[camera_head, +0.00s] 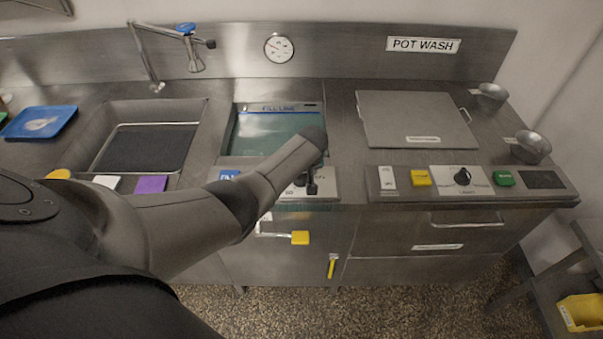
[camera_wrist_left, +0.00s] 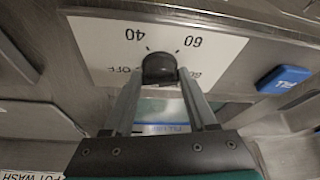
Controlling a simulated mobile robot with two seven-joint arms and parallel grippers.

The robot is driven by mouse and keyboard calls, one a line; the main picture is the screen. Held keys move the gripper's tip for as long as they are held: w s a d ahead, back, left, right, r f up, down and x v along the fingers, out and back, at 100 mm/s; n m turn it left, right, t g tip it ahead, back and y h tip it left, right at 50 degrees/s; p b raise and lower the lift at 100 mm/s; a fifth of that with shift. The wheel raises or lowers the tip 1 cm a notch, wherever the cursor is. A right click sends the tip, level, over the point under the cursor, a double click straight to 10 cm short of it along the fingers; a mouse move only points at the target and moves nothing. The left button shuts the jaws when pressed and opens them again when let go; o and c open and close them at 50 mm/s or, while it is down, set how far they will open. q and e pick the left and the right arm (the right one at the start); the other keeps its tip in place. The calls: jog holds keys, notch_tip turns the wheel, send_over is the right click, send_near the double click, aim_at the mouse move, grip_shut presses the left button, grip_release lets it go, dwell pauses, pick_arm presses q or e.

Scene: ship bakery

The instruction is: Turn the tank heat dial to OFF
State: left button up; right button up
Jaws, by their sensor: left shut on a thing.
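The tank heat dial (camera_wrist_left: 159,69) is a dark round knob on a white plate (camera_wrist_left: 95,45) marked OFF, 40, 60 and 80. In the left wrist view my left gripper (camera_wrist_left: 160,78) has a finger on each side of the knob and is shut on it. I cannot tell which mark the knob points to. In the head view my left gripper (camera_head: 312,187) is at the front panel below the water tank (camera_head: 280,135), and my forearm and hand cover much of the dial plate (camera_head: 325,183). My right gripper is not in view.
A blue button (camera_wrist_left: 283,79) sits beside the dial plate. A yellow-handled lever (camera_head: 331,267) and a yellow tag (camera_head: 300,238) are on the front below. To the right is another panel with a black dial (camera_head: 463,175), a yellow button (camera_head: 421,177) and a green button (camera_head: 503,178).

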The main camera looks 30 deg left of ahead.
pick_arm(q)
jog(key=shift+n, duration=0.3)
jog(key=o, duration=1.4)
jog(key=shift+c, duration=0.2)
jog(key=shift+d+r+p, duration=0.15)
jog(key=shift+r+p, duration=0.2)
jog(key=shift+r, duration=0.15)
jog(key=p+v, duration=0.3)
jog(key=v, duration=1.1)
jog(key=shift+p, duration=0.4)
jog(key=shift+d, duration=0.1)
